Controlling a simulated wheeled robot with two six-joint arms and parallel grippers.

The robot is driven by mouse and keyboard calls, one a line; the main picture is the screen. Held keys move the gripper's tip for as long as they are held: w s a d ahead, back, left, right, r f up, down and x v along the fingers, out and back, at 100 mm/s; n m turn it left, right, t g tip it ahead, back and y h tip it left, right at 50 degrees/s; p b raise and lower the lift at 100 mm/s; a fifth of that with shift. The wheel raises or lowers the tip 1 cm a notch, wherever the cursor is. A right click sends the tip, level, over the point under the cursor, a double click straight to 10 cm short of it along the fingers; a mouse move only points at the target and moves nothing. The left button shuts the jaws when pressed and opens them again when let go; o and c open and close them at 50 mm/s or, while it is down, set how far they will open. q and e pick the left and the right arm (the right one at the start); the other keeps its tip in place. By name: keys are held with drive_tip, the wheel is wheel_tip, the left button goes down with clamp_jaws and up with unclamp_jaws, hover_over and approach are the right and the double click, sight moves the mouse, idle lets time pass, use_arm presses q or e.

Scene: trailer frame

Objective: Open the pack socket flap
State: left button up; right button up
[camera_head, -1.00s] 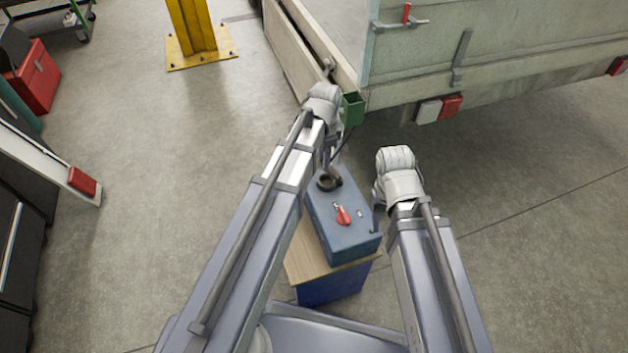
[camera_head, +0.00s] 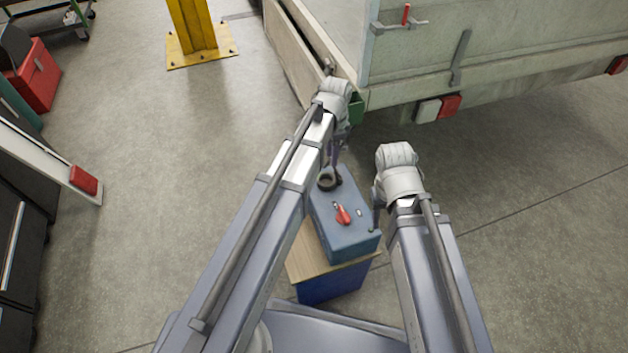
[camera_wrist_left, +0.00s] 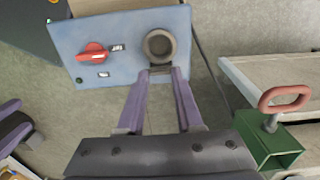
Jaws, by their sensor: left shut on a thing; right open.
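The blue pack (camera_head: 345,228) has a red switch (camera_head: 343,214) and a round dark socket (camera_head: 328,181) on top. The left wrist view shows the pack (camera_wrist_left: 120,70), the red switch (camera_wrist_left: 92,54) and the ring-shaped socket (camera_wrist_left: 160,44) from above. My left gripper (camera_head: 334,163) is at the socket's trailer-side edge. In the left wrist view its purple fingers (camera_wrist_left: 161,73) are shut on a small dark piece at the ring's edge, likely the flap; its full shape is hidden. My right gripper (camera_head: 375,218) is open beside the pack's right side, its fingers mostly hidden.
The pack stands on a wood-topped blue stand (camera_head: 330,283). The trailer (camera_head: 420,75) is ahead, with a green bracket (camera_wrist_left: 266,140) and red-handled pin (camera_wrist_left: 284,99) near my left wrist. A yellow post (camera_head: 193,30) stands far left. Open floor lies left and right.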

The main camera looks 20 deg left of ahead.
use_arm(q)
drive_tip(key=shift+w+d+r+p, duration=0.15)
drive_tip(key=shift+w+d, duration=0.25)
drive_tip(key=shift+d, duration=0.2)
drive_tip(key=shift+w+d+r+p, duration=0.15)
drive_tip(key=shift+w+d, duration=0.25)
drive_tip(key=shift+d, duration=0.15)
drive_tip(key=shift+w+d, duration=0.1)
drive_tip(key=shift+w+d+f, duration=0.1)
drive_tip(key=shift+w+d, duration=0.6)
drive_tip(key=shift+d, duration=0.35)
drive_tip(key=o, duration=0.9)
wheel_tip(320, 180, up, 5)
drive_tip(key=p, duration=0.4)
drive_tip(key=shift+p, duration=0.4)
